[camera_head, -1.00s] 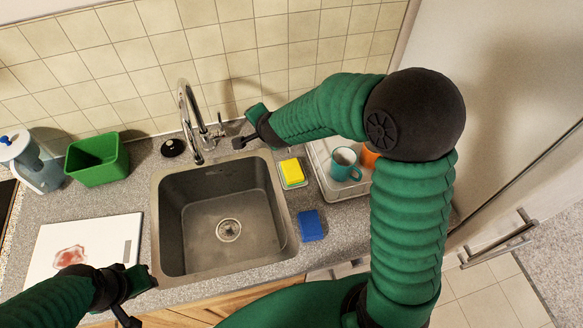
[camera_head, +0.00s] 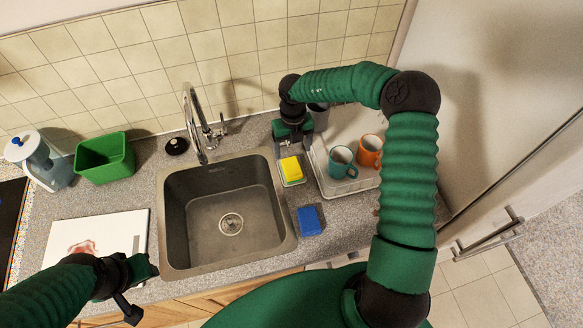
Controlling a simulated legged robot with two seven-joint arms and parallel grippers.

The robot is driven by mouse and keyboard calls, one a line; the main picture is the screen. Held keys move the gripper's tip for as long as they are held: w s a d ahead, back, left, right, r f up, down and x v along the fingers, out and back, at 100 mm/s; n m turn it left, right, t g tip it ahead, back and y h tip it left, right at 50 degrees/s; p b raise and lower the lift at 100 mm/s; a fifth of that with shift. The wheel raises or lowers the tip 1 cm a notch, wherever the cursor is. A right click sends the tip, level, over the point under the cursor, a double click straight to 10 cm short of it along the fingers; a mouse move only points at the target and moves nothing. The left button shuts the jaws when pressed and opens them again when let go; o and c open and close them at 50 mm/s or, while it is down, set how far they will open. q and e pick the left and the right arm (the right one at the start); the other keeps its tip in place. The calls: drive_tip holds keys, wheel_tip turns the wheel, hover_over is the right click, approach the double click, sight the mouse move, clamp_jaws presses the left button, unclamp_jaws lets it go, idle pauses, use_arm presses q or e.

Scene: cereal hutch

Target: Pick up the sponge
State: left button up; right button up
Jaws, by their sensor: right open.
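A yellow sponge (camera_head: 291,169) lies in a small dish (camera_head: 303,180) on the counter, right of the sink. My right gripper (camera_head: 293,142) is open, pointing down just behind the sponge, with a visible gap to it in the picture; its height above the counter is hard to tell. Nothing shows between its fingers. My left gripper (camera_head: 143,290) is open and empty at the lower left, by the counter's front edge and the white board's corner.
A blue block-like item (camera_head: 309,220) lies right of the sink (camera_head: 180,258). A drying tray (camera_head: 334,191) holds a teal mug (camera_head: 341,163) and an orange mug (camera_head: 369,152). A chrome faucet (camera_head: 189,112), green bin (camera_head: 105,160), jug (camera_head: 40,160) and white board (camera_head: 127,222) stand leftward.

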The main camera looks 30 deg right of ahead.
hover_over(292, 166)
drive_tip(key=f, duration=0.4)
drive_tip(key=shift+w+d+f, duration=0.25)
drive_tip(key=shift+d+f, duration=0.05)
drive_tip(key=shift+f, duration=0.1)
drive_tip(key=shift+s+a+f+p, duration=0.1)
drive_tip(key=shift+f+p, duration=0.3)
drive_tip(key=shift+p, duration=0.1)
drive_tip(key=f, duration=0.1)
drive_tip(key=f+p, duration=0.1)
drive_tip(key=f, duration=0.2)
drive_tip(key=shift+s+a, duration=0.25)
drive_tip(key=shift+f, duration=0.3)
drive_tip(key=c, duration=1.4)
drive_tip(key=shift+r, duration=0.1)
